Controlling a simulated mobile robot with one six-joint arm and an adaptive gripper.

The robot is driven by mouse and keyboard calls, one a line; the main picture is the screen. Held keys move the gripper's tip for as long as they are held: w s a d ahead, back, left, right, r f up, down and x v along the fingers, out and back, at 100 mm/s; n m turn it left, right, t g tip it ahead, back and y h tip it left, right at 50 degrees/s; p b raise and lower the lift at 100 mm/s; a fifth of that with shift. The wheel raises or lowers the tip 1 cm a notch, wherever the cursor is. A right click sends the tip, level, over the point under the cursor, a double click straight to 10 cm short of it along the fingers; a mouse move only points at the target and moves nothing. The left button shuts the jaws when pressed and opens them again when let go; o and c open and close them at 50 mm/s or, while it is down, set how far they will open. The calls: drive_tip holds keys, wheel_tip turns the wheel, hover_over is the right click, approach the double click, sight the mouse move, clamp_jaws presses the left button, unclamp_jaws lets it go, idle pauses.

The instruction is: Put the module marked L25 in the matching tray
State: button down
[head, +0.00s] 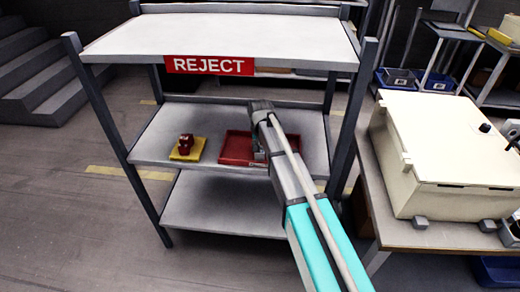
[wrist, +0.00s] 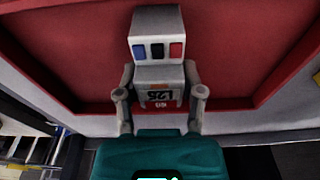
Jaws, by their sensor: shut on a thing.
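The module (wrist: 157,22), a light grey block with blue, dark and red patches and an upside-down label that reads L25, is between the two fingers of my gripper (wrist: 159,82) in the wrist view. My gripper is shut on it. The red tray (wrist: 60,75) lies behind and around the module; I cannot tell whether the module touches its floor. In the head view the red tray (head: 236,147) is on the middle shelf, and my gripper (head: 260,152) is at its right part. The arm hides some of the tray, and any marking on it is unreadable.
A yellow tray (head: 178,156) with a dark red object (head: 186,142) stands left on the same shelf (head: 213,128). The top shelf (head: 215,35), with a REJECT sign (head: 209,65), is above. Rack posts flank both sides. A cream box (head: 440,150) stands on a bench at right.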

drive_tip(key=shift+f, duration=0.2)
drive_tip(key=shift+c, duration=1)
unclamp_jaws()
drive_tip(key=shift+r, duration=0.1)
drive_tip(key=shift+r, duration=0.15)
wheel_tip(320, 180, up, 12)
drive_tip(key=s+p, duration=0.1)
drive_tip(key=p, duration=1.1)
drive_tip(key=shift+s, duration=0.2)
drive_tip(key=s+d+g, duration=0.1)
drive_tip(key=s+d, duration=2.1)
drive_tip(key=d, duration=0.1)
drive_tip(key=shift+s, duration=0.35)
